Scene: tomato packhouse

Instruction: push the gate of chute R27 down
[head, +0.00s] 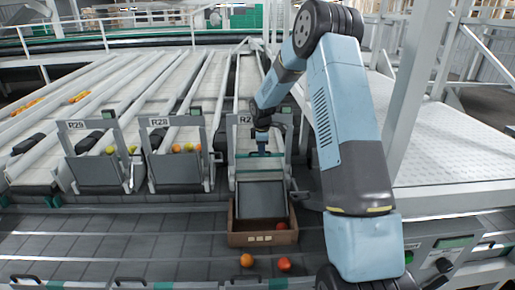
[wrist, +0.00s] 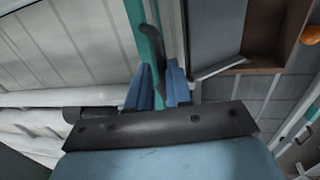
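Chute R27 stands in the middle of the head view, its label partly hidden by my arm. The dark grey gate panel (head: 262,199) of this chute slopes down to the box in front, lower than the panels of the other chutes. My gripper (head: 261,147) is over the chute at a teal bar (head: 260,155) above that panel. In the wrist view the two blue fingers (wrist: 159,88) are close together, with the teal bar (wrist: 143,18) running along the gap between them. I cannot tell whether they touch it. The grey panel (wrist: 215,32) lies right of the bar there.
A brown box (head: 263,240) stands below the chute with tomatoes in it, and two orange tomatoes (head: 246,260) (head: 285,264) lie in front. Chutes R28 (head: 178,172) and R29 (head: 98,173) on the left have upright panels. A frame post stands close on the right.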

